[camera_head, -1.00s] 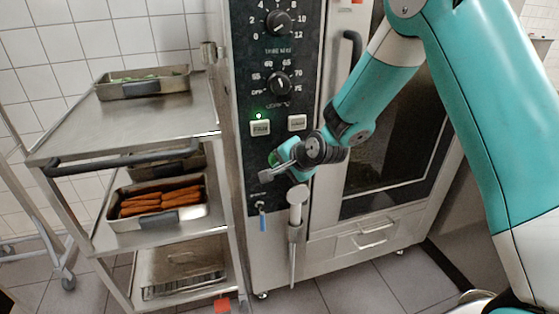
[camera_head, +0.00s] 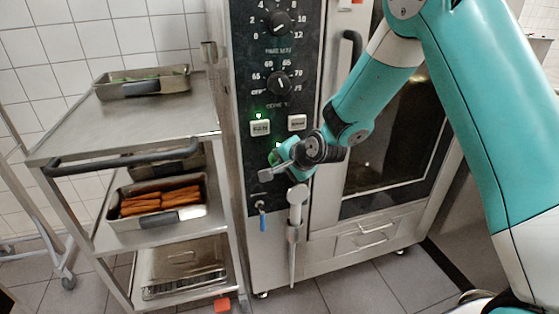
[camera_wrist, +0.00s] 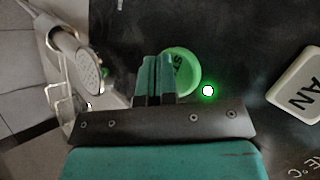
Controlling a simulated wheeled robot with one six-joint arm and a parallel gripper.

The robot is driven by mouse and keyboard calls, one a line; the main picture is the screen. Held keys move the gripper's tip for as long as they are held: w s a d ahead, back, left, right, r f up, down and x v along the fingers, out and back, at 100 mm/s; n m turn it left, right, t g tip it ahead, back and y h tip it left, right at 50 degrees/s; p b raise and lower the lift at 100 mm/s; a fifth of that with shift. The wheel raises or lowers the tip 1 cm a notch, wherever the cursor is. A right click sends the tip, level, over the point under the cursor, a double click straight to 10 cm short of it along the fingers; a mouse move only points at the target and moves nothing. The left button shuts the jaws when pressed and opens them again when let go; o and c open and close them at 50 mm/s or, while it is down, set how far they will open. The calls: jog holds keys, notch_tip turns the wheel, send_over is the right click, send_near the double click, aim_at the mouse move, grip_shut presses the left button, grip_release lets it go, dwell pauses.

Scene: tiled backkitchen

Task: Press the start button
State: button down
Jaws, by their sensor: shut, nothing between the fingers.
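In the head view my gripper (camera_head: 280,164) is at the lower part of the oven's control panel (camera_head: 235,170), below two white buttons, and mostly hides the start button there.
A lit green lamp (camera_wrist: 208,91) is beside the start button. A white button (camera_wrist: 297,108) is to its right. A hand shower (camera_head: 298,200) hangs below my gripper. A steel trolley (camera_head: 130,125) with trays stands left; the oven door handle (camera_head: 350,55) is to the right.

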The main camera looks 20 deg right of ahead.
jog(key=shift+s, duration=0.65)
jog(key=shift+s, duration=0.1)
jog(key=s, duration=0.4)
jog(key=shift+s, duration=0.4)
jog(key=s+a+r+n+g+y, duration=0.2)
jog(key=s+a+r+n+g, duration=0.3)
jog(key=s+r+n, duration=0.55)
jog(key=s+r+n+g+h, duration=0.3)
jog(key=s+n, duration=0.5)
jog(key=s, duration=1.1)
notch_tip(320, 180, up, 14)
jog(key=g+y+p, duration=0.1)
jog(key=p, duration=1.2)
jog(key=shift+w+d+r, duration=0.25)
jog(key=shift+w+d, duration=0.15)
jog(key=shift+d, duration=0.05)
